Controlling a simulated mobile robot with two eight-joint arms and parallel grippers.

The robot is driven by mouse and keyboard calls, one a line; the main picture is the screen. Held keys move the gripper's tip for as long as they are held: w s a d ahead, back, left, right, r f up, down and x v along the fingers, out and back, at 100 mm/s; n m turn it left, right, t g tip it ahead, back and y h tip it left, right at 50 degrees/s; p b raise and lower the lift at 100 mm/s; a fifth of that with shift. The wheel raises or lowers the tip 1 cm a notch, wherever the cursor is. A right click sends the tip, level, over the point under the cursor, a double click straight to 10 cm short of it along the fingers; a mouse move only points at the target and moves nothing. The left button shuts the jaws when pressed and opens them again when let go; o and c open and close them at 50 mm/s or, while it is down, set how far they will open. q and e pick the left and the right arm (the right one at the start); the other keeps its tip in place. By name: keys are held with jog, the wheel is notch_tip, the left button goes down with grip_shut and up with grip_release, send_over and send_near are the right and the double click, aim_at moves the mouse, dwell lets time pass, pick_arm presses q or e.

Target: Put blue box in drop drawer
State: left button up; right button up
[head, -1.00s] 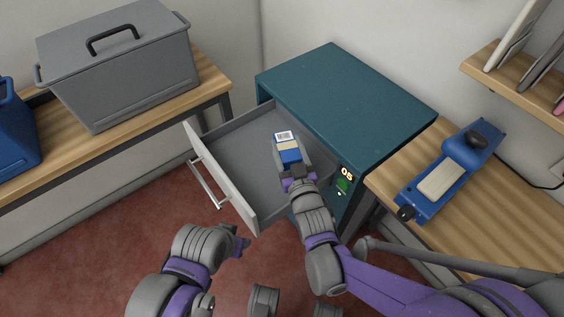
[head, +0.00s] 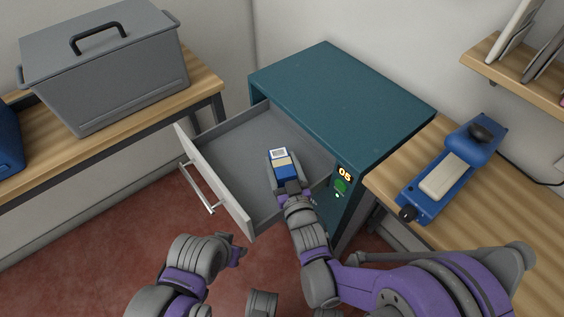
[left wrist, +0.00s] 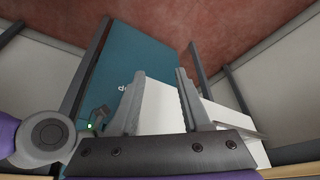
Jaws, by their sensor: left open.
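The blue box (head: 281,162), with a pale label and a tan band, is in my right gripper (head: 283,172), whose fingers sit on both sides of it. They are over the open drawer (head: 236,148) of the teal cabinet (head: 340,95); whether the box touches the drawer floor I cannot tell. My left gripper (head: 238,248) is open and empty, low in front of the drawer's pale front panel. In the left wrist view its two fingers (left wrist: 160,75) stand apart before a white panel (left wrist: 165,108) and the teal cabinet front (left wrist: 128,65).
A grey lidded bin (head: 105,70) stands on the left wooden bench, beside a blue container (head: 8,140). A blue device (head: 452,170) lies on the right counter (head: 500,215). The drawer handle (head: 196,188) sticks out to the left. The drawer floor around the box looks clear.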

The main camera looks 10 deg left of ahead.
jog(key=shift+o, duration=1.3)
jog(key=shift+r, duration=0.15)
jog(key=shift+s+d+r, duration=0.1)
jog(key=shift+s, duration=0.1)
jog(key=v, duration=1.2)
jog(key=d+f+m+g+h, duration=0.2)
jog(key=d+g+h, duration=0.15)
jog(key=d, duration=0.35)
jog(key=d+f+m+g+h, duration=0.2)
jog(key=d+h, duration=0.2)
jog(key=d, duration=0.4)
jog(key=s+d+m+g+h, duration=0.1)
jog(key=s+d+g, duration=0.4)
jog(key=s, duration=0.8)
jog(key=d+f+m, duration=0.1)
jog(key=d, duration=0.2)
jog(key=shift+g, duration=0.35)
